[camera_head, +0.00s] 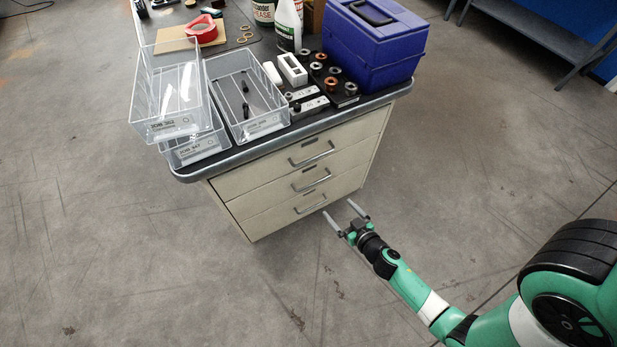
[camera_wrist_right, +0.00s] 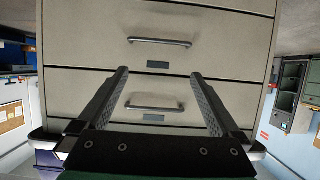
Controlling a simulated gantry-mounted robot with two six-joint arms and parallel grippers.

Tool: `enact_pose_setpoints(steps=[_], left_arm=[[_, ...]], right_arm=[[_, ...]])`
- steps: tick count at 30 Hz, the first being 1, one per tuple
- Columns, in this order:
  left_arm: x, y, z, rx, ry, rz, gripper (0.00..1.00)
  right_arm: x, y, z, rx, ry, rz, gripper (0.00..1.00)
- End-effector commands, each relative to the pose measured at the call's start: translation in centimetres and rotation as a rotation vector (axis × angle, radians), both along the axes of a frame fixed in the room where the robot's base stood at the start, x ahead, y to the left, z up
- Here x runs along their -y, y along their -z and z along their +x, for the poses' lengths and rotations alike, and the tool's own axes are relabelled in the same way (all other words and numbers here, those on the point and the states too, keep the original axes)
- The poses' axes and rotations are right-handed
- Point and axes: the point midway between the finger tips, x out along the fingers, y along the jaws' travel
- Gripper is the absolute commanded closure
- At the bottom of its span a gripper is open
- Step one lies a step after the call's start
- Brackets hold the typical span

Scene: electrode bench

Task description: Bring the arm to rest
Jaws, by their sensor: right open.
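My right gripper (camera_head: 345,217) is open and empty in the head view, low in front of the bench's drawers and apart from them. In the right wrist view its two fingers (camera_wrist_right: 158,100) stand wide apart with nothing between them. They point toward the cream drawer fronts (camera_wrist_right: 155,88), which have metal bar handles. My right arm (camera_head: 415,290) comes in from the lower right. My left gripper is not in either view.
Open concrete floor (camera_head: 130,260) surrounds the bench. A dark metal shelf (camera_head: 545,30) stands at the upper right.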

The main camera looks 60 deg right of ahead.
Motion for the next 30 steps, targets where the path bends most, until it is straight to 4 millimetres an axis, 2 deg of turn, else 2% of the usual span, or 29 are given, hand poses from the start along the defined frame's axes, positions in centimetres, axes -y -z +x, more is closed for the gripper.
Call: enact_pose_setpoints(steps=[6, 11, 30], left_arm=[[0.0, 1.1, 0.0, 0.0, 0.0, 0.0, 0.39], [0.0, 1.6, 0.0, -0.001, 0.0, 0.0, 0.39], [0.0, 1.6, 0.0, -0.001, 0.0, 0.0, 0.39]], right_arm=[[2.6, 2.1, 3.8, 0.001, 0.0, -0.002, 0.0], [3.6, 2.8, 5.3, 0.0, 0.0, -0.003, 0.0], [3.8, 2.8, 5.5, 0.0, 0.0, -0.001, 0.0]])
